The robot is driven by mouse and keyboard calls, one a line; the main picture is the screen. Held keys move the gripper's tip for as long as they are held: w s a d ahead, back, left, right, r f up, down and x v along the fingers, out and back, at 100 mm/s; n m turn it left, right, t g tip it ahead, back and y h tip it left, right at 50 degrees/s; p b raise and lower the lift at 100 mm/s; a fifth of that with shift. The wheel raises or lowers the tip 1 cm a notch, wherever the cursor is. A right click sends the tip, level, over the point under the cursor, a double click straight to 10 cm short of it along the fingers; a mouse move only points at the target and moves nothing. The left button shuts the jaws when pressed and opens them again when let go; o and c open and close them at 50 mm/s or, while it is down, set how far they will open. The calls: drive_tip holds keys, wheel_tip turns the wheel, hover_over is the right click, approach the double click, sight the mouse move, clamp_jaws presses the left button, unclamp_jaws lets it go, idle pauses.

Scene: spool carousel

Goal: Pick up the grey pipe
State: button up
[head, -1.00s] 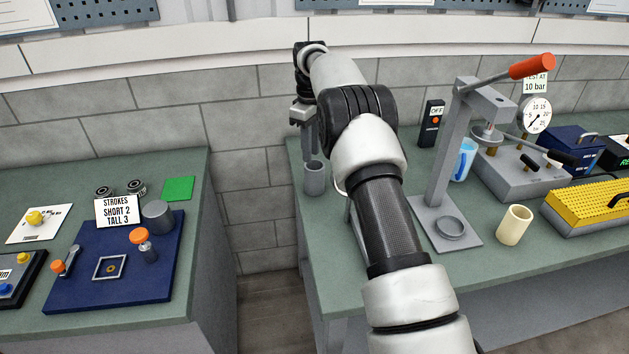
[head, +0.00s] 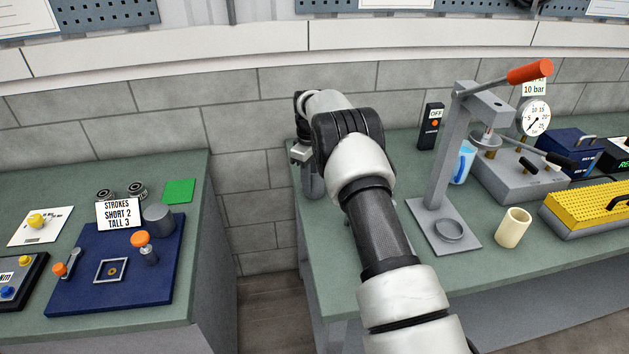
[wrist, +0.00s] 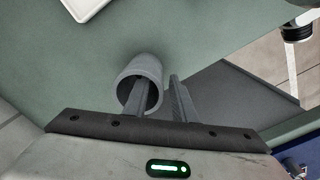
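The grey pipe (head: 314,185) stands upright near the left edge of the right-hand bench, directly under my gripper, which partly hides it. In the wrist view the pipe (wrist: 139,70) shows its open end towards the camera. My gripper (wrist: 160,97) is open. One finger appears to reach into the pipe's mouth and the other is outside, beside its right wall, with a gap between finger and wall. In the head view the fingers are largely hidden behind the pipe and wrist.
A gap separates this bench from the left bench, which holds a blue board (head: 80,285).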

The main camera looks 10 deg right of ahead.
clamp_jaws()
drive_tip(key=shift+r, duration=0.1)
